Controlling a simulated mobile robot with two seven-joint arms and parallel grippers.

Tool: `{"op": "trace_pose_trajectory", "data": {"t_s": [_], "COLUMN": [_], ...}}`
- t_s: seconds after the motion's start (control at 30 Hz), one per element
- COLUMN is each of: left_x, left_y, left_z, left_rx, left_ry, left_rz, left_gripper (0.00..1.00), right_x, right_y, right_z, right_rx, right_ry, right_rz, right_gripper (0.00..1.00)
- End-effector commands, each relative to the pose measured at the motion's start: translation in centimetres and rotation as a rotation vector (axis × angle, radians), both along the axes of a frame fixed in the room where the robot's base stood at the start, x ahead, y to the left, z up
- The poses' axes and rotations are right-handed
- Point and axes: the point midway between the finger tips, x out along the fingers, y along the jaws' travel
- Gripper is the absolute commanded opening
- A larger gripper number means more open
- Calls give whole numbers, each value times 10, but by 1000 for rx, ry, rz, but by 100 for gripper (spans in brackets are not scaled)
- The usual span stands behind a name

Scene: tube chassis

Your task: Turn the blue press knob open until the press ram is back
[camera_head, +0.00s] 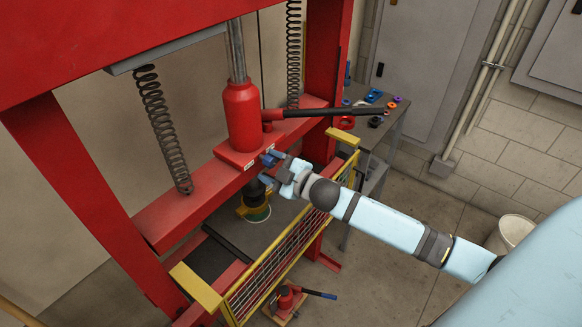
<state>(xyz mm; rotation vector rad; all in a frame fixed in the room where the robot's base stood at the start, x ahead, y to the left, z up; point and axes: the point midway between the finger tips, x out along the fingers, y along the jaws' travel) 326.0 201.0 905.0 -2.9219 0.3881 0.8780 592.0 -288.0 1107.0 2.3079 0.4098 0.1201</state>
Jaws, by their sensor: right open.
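The red press carries a red bottle jack (241,115) on its crossbeam. The shiny press ram (236,52) stands out of the jack's top and reaches up toward the upper beam. The blue press knob (267,160) is small and sits low on the front of the jack's base. My right gripper (268,170) is open at the knob, with its fingers pointing left at it. Whether the fingers touch the knob, I cannot tell. The gripper partly hides the knob's surroundings. My left gripper is not in view.
A black pump lever (325,112) reaches right above my right arm. Two coil springs hang beside the jack. A yellow-framed mesh guard (270,262) stands in front, below my arm. A dark part sits below the crossbeam. A bench with small parts stands behind; a white bucket (514,230) stands right.

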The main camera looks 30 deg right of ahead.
Motion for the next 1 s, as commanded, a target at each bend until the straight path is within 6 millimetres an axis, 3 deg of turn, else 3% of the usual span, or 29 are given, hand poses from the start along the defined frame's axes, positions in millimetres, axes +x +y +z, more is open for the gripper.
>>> {"op": "trace_pose_trajectory", "data": {"t_s": [0.53, 0.73, 1.0], "left_x": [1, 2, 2], "left_y": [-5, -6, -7], "left_z": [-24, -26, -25], "left_rx": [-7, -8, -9], "left_ry": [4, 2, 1], "left_rz": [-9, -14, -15], "left_gripper": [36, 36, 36], "right_x": [-100, -117, -122], "right_y": [-33, -40, -42], "right_z": [1, 3, 4], "right_rx": [-1, 0, -1], "right_ry": [4, 3, 2], "right_rz": [1, 0, 1], "right_gripper": [61, 61, 61]}}
